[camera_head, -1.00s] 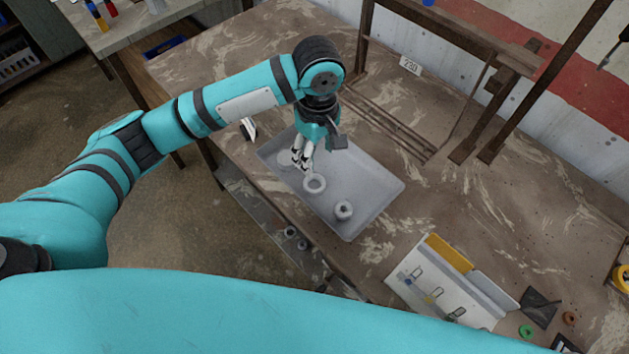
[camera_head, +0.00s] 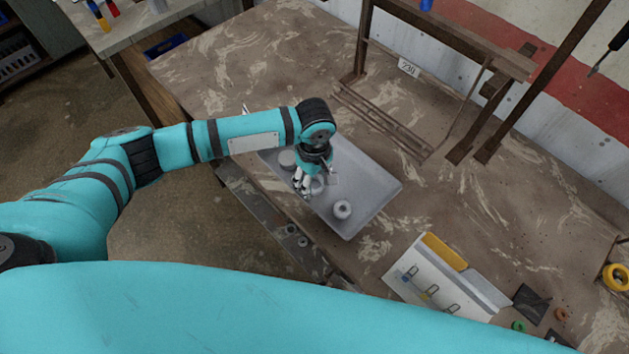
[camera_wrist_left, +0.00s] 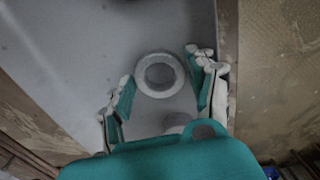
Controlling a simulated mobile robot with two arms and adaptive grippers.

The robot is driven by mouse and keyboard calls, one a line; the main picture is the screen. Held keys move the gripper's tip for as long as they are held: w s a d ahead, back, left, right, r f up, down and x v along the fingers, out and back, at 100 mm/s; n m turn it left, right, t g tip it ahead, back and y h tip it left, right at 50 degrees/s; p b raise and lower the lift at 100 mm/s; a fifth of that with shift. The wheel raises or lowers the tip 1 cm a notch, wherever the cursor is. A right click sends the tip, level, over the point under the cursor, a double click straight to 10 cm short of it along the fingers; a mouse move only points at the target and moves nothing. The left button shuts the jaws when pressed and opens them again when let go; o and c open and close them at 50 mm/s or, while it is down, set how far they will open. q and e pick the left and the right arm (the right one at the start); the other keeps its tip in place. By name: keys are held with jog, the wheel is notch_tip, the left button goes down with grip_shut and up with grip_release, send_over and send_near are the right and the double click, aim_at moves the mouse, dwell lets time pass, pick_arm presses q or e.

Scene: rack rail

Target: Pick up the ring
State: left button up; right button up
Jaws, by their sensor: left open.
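A light grey ring (camera_head: 319,186) lies in a shallow grey tray (camera_head: 375,205), partly hidden by my left gripper in the head view. My left gripper (camera_head: 304,185) is open and points down at the ring. In the left wrist view, the whole ring (camera_wrist_left: 141,76) shows between the spread fingers of the left gripper (camera_wrist_left: 163,77), with no clear grasp on it. Whether a finger touches it, I cannot tell. My right gripper is not in view.
A short grey cylindrical piece (camera_head: 343,210) stands in the tray, right of the ring. A grey round piece (camera_head: 287,158) lies behind the gripper. A white holder with a yellow block (camera_head: 445,251) is to the right. A brown metal rack (camera_head: 450,40) stands at the back.

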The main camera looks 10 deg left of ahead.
pick_arm(q)
jog(key=c, duration=0.8)
jog(key=shift+r, duration=0.1)
jog(key=shift+c, duration=0.2)
